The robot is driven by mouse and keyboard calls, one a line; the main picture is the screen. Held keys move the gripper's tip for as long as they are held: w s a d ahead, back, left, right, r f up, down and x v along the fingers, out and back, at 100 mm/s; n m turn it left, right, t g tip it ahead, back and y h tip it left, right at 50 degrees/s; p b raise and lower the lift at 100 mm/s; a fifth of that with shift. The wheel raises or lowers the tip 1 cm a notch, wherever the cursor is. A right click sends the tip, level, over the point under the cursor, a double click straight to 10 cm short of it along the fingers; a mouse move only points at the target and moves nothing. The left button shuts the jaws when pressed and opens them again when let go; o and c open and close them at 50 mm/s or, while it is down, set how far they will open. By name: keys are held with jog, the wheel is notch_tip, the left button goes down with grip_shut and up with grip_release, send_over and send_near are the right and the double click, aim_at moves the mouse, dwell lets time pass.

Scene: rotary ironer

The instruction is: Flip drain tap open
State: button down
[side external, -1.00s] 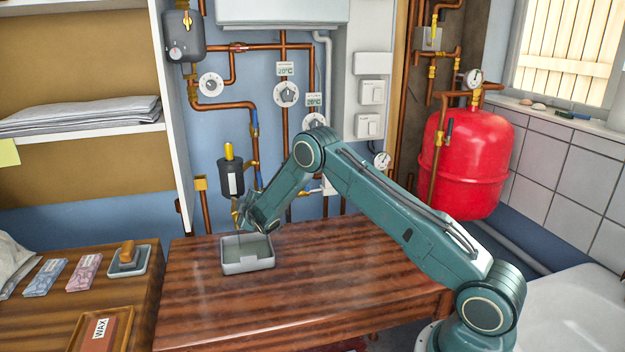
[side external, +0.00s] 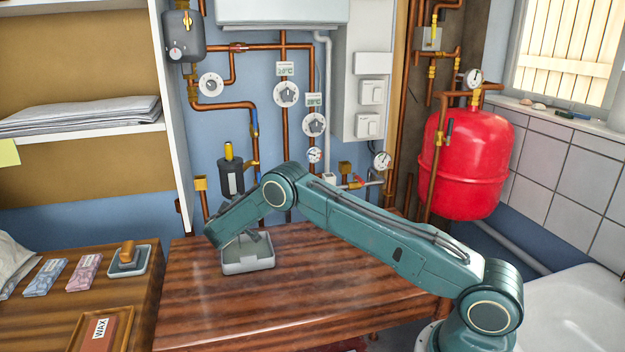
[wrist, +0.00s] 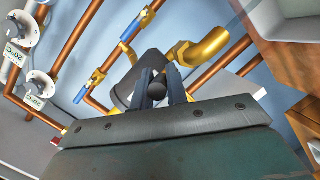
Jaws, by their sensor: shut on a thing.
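The drain tap shows in the wrist view as a brass spout (wrist: 205,48) and a black round knob (wrist: 157,91) below a dark vessel (wrist: 125,88). My gripper (wrist: 163,78) is shut on the knob, one finger on each side. In the side external view, the dark vessel (side external: 231,181) hangs on the blue wall with a brass cap on top. My arm hides the tap below it there. My gripper (side external: 256,237) is low, just above a grey tray (side external: 248,267) on the wooden bench.
Copper pipes with blue-handled valves (side external: 255,124) run up the wall near the vessel. A red-handled valve (side external: 358,181) is to the right. The wooden bench (side external: 330,290) is clear around the tray. A red tank (side external: 470,165) stands further right.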

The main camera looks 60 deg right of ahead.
jog(key=shift+w+a+m+g+h, duration=0.15)
jog(key=shift+m+g+h, duration=0.25)
jog(key=shift+m+g, duration=0.2)
jog(key=shift+w+a+m+g+h, duration=0.1)
jog(key=shift+m+g+h, duration=0.35)
jog(key=shift+g, duration=0.25)
jog(key=c, duration=1.4)
grip_release()
jog(key=shift+s+d+n+t+y, duration=0.15)
jog(key=shift+n+t+y, duration=0.5)
jog(key=shift+n+t, duration=0.25)
jog(key=shift+s+d+n+t+y, duration=0.25)
jog(key=shift+n+t+y, duration=0.15)
jog(key=shift+t, duration=0.2)
jog(key=shift+s+d+f+n+t+y, duration=0.15)
jog(key=shift+d+n+t+y, duration=0.2)
jog(key=shift+n+t+y, duration=0.3)
jog(key=shift+s+d+n+t+y, duration=0.15)
jog(key=shift+d+n+t+y, duration=0.15)
jog(key=shift+n+t+y, duration=0.4)
jog(key=shift+s+d+f+n+t+y, duration=0.15)
jog(key=shift+d+n+t+y, duration=0.25)
jog(key=shift+n+y, duration=0.4)
jog(key=shift+w+d+r+n+t+y, duration=0.15)
jog(key=shift+n+t+y, duration=0.3)
jog(key=shift+n+y, duration=0.3)
jog(key=shift+d+r+n+t+y, duration=0.15)
jog(key=shift+n+t+y, duration=0.35)
jog(key=shift+y, duration=0.3)
